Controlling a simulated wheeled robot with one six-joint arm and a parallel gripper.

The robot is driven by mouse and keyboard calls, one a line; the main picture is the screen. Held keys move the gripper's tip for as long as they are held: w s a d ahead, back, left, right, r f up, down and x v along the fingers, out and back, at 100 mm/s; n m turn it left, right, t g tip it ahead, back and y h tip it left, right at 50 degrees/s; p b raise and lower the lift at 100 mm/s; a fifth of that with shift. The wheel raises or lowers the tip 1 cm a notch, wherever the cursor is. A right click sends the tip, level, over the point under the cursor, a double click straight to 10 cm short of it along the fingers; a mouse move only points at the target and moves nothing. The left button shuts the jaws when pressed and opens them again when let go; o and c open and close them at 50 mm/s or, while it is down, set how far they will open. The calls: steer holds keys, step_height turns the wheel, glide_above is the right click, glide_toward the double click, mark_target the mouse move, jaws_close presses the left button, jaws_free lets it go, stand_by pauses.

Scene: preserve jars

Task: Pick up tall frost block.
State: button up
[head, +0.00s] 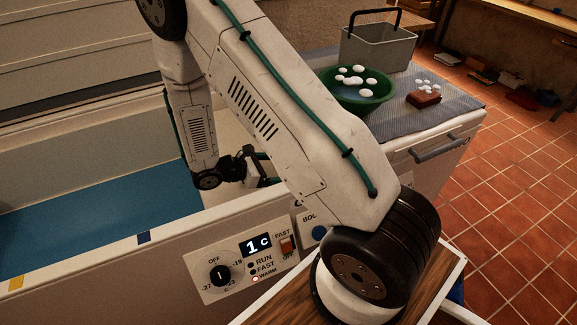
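I cannot make out a tall frost block for certain. A pale, whitish surface (232,128) shows between my arm links over the freezer, and I cannot tell whether it is frost or the freezer wall. My gripper (266,172) is low inside the open chest freezer (80,215), near its front wall. My arm's big forward link covers much of it, so its fingers and anything between them are hidden.
The freezer has a blue floor and a front panel (248,262) reading 1 C. On the right, a counter mat (440,118) holds a green bowl (352,98) of white lumps, a grey bucket (378,48) and a reddish block (424,99) with white bits. Tiled floor lies right.

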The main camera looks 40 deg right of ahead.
steer(key=x, duration=0.3)
steer(key=shift+d+f, duration=0.1)
steer(key=shift+d, duration=0.2)
steer(key=c, duration=1.2)
step_height(320, 180, up, 18)
steer(key=shift+r, duration=0.1)
